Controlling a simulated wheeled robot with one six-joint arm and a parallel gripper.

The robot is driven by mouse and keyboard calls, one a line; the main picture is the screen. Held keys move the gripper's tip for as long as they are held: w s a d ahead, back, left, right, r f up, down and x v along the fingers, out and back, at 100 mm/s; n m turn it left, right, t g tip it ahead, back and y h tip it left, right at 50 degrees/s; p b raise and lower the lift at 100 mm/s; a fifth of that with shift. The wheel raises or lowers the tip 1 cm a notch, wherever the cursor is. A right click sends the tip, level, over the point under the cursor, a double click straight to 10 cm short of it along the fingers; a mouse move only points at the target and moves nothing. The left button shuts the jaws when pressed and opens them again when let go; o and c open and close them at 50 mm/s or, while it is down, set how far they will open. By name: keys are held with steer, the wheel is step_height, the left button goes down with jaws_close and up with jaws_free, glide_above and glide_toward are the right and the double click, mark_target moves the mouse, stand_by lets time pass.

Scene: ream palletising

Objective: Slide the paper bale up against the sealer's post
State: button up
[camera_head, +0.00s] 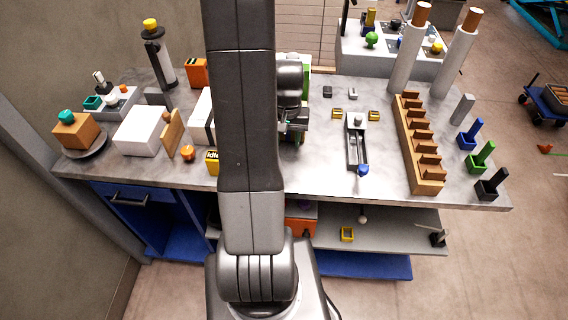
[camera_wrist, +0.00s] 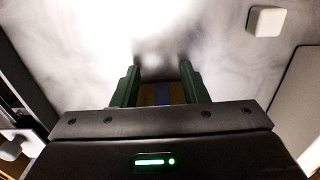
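My gripper (camera_wrist: 160,72) points down over the grey worktop, with its green fingers apart. Between them is a brown block with a blue band (camera_wrist: 160,94), which I take as the paper bale. It fills the gap with no space visible at either side. In the head view my gripper (camera_head: 292,132) is beside my arm, which hides much of it, and I cannot make out the bale there. A grey device with a blue knob (camera_head: 357,145), perhaps the sealer, stands on the worktop to the right. I cannot tell for certain which part is its post.
A wooden slotted rack (camera_head: 420,145) and two tall pale cylinders (camera_head: 456,55) stand right of the device. Two small yellow pieces (camera_head: 337,114) (camera_head: 374,116) lie near it. A white block (camera_head: 141,129) is at the left. A small white block (camera_wrist: 265,21) shows in the wrist view.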

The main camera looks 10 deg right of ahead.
steer(key=shift+w+f, duration=0.1)
steer(key=shift+w, duration=0.1)
stand_by(0.5)
steer(key=shift+w+d, duration=0.15)
steer(key=shift+w, duration=0.3)
steer(key=shift+s, duration=0.35)
stand_by(0.7)
steer(key=shift+r+p, duration=1.05)
steer(key=shift+r, duration=0.5)
steer(key=r, duration=0.1)
steer(key=s+r+p, duration=0.2)
steer(key=r, duration=0.1)
steer(key=shift+a, duration=0.4)
